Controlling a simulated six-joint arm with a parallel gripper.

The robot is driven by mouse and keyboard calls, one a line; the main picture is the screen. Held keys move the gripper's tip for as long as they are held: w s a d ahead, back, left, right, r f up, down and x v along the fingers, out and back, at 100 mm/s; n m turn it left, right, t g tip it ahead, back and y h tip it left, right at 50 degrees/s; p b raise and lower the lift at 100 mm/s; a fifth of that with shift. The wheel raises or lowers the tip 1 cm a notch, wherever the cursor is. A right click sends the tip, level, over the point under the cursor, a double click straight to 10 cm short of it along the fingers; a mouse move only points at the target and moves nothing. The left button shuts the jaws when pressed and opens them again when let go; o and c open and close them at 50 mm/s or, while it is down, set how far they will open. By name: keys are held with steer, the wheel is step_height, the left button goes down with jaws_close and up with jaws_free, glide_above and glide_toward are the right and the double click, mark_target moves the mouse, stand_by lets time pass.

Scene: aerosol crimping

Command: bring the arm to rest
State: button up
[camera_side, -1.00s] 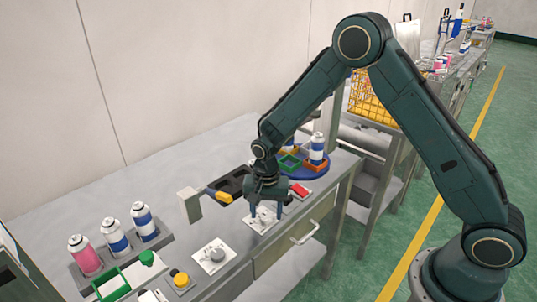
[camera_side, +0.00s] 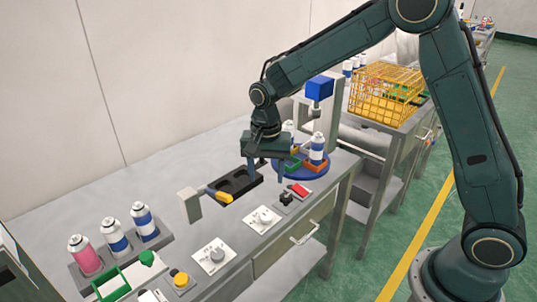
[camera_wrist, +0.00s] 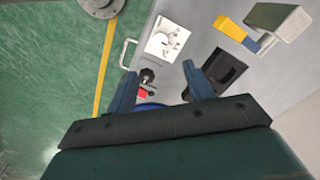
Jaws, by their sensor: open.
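My gripper (camera_side: 266,174) hangs above the bench, fingers pointing down, open and empty. In the side view it is just in front of the blue round turntable (camera_side: 303,176) and beside the black tray (camera_side: 237,186). The turntable has green and orange holders, and white-and-blue cans (camera_side: 317,148) stand on it, one partly hidden behind my gripper. In the wrist view my two blue fingers (camera_wrist: 160,85) are spread apart with nothing between them. A dial plate (camera_wrist: 167,40) and a black knob (camera_wrist: 147,75) show beyond them.
Several cans (camera_side: 115,237) stand in a rack at the bench's near left. A yellow button (camera_side: 181,279), a red button (camera_side: 298,189) and dial plates line the front. A blue-headed press (camera_side: 319,88) stands behind the turntable. A yellow basket (camera_side: 385,93) sits farther back. The bench's left middle is clear.

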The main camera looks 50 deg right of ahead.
steer(key=shift+r, duration=0.3)
steer(key=s+d+r+n+t, duration=0.3)
steer(key=s+r+n, duration=0.2)
steer(key=s+r, duration=0.75)
steer(key=s+d+r+n+t, duration=0.1)
steer(key=s+n, duration=0.1)
steer(key=s, duration=0.5)
steer(key=s+d+r+n+t, duration=0.1)
steer(key=s+r+n, duration=0.1)
steer(key=s, duration=0.5)
steer(key=shift+s+d+n+t, duration=0.25)
steer(key=shift+s+n+t, duration=0.05)
steer(key=shift+n, duration=0.3)
